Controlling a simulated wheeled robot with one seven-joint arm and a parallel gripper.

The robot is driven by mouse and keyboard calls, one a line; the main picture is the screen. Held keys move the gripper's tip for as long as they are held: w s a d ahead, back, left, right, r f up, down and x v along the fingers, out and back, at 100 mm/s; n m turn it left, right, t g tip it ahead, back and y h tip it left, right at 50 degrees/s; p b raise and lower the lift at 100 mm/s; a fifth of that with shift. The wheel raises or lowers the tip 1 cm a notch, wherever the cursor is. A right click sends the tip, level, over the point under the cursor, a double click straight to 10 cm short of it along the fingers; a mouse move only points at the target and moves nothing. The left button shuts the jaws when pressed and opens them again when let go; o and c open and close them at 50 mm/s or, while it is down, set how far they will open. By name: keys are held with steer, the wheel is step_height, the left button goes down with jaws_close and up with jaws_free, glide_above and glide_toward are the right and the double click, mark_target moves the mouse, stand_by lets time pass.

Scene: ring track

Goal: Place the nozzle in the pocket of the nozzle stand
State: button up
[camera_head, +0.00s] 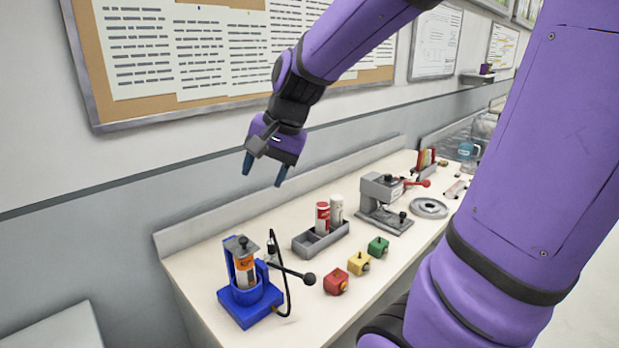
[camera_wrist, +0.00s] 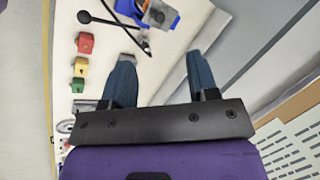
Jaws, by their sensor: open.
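My gripper (camera_head: 264,170) is open and empty, high above the bench's back edge, with its fingers pointing down. In the wrist view my gripper (camera_wrist: 160,58) shows two blue fingers wide apart with only bench between them. I cannot tell for sure which thing is the nozzle. A grey tray (camera_head: 306,246) with pockets holds two upright cylinders, one red (camera_head: 322,218), one whitish (camera_head: 336,208). No stand is clearly recognisable.
A blue fixture (camera_head: 248,306) holding an orange-and-white canister (camera_head: 244,270), with a black ball-ended lever and hose, stands at the left. A grey press (camera_head: 382,205) with a red handle and a round grey dish (camera_head: 429,208) stand farther right. A wall is behind the bench.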

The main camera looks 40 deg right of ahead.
steer(key=s+a+r+n+t+h, duration=0.1)
steer(key=s+r+n, duration=0.3)
steer(key=s+n, duration=0.5)
steer(key=s+a+h, duration=0.1)
steer(key=s, duration=0.4)
steer(key=shift+s+t+h, duration=0.3)
steer(key=shift+h, duration=0.1)
steer(key=shift+a, duration=0.1)
